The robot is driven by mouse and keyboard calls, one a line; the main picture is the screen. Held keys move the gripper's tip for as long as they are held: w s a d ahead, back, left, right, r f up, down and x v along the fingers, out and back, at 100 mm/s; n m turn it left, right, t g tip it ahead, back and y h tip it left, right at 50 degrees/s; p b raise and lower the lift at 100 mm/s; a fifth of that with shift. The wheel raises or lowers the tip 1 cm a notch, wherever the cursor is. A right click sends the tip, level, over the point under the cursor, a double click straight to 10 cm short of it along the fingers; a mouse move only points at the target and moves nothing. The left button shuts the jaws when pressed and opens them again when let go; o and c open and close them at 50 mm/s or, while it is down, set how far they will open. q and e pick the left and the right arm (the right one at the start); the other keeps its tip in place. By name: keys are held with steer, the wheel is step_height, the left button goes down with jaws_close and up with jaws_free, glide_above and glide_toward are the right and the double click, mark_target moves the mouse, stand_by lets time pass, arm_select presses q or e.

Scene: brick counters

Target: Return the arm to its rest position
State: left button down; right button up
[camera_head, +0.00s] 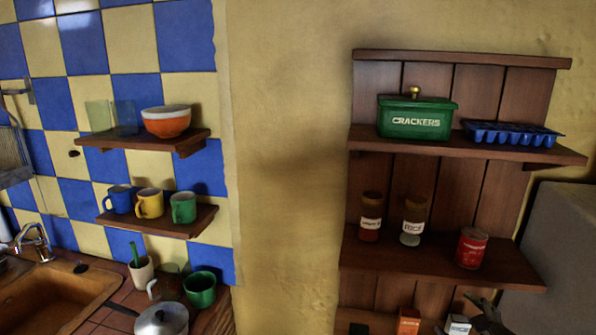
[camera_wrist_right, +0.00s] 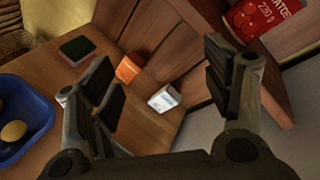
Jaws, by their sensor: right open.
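My right gripper (camera_wrist_right: 165,90) is open and empty in the right wrist view, its two fingers spread apart. In the head view, part of the right gripper (camera_head: 487,312) shows at the bottom right edge, in front of the lowest part of the wooden shelf unit (camera_head: 440,262). Between the fingers in the wrist view are an orange box (camera_wrist_right: 129,69) and a white box (camera_wrist_right: 164,98) on a wooden surface, apart from the fingers. The left gripper is in neither view.
A red can (camera_head: 471,248) stands on the shelf above the right gripper, with two jars to its left. A green crackers tin (camera_head: 416,118) and blue tray (camera_head: 512,134) are on the top shelf. A blue bowl (camera_wrist_right: 40,128) and dark green sponge-like block (camera_wrist_right: 77,50) lie left in the wrist view.

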steer(key=s+a+f+n+g, duration=0.45)
steer(key=s+f+n, duration=0.25)
steer(key=s+n, duration=0.2)
steer(key=s+a+f+n+g, duration=0.3)
steer(key=s+a+f+n, duration=0.25)
steer(key=s+n, duration=0.45)
steer(key=s+a+f+n+g, duration=0.3)
steer(key=s+a+f+n, duration=0.1)
steer(key=s+f+n, duration=0.4)
step_height(320, 180, down, 29)
steer(key=s+n+g+b, duration=0.1)
steer(key=s+g+b, duration=0.1)
steer(key=b, duration=0.4)
steer(key=s+d+f+b, duration=0.1)
steer(key=s+f+b, duration=0.1)
steer(key=s+f, duration=0.6)
steer(key=s+d+f+b, duration=0.2)
steer(key=s+f, duration=0.7)
steer(key=f, duration=0.5)
steer(key=shift+n+g+b, duration=0.3)
steer(key=shift+g, duration=0.05)
steer(key=shift+s, duration=0.1)
